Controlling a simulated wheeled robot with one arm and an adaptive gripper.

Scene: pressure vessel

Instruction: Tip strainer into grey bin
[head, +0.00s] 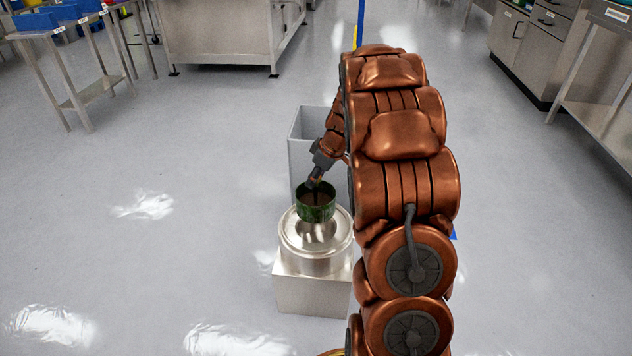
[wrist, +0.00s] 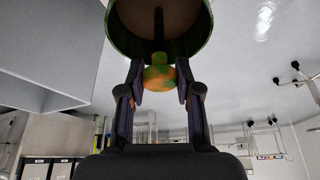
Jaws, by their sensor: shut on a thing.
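The strainer (head: 316,212) is a dark green cup with a brown inside, and its mouth faces up in the head view. My gripper (head: 315,184) is at the strainer. In the wrist view my gripper (wrist: 160,92) is shut on a rounded orange-and-green part below the strainer's green rim (wrist: 125,45). The grey bin (head: 302,160) stands open just behind the strainer, partly hidden by my arm. Its grey wall also shows at the upper left of the wrist view (wrist: 50,50). The bin's inside is mostly hidden.
A round shiny metal vessel (head: 316,262) sits on a metal block (head: 312,293), below the strainer in the head view. The floor to the left is clear. Steel tables (head: 82,95) and a cabinet (head: 230,35) stand farther back.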

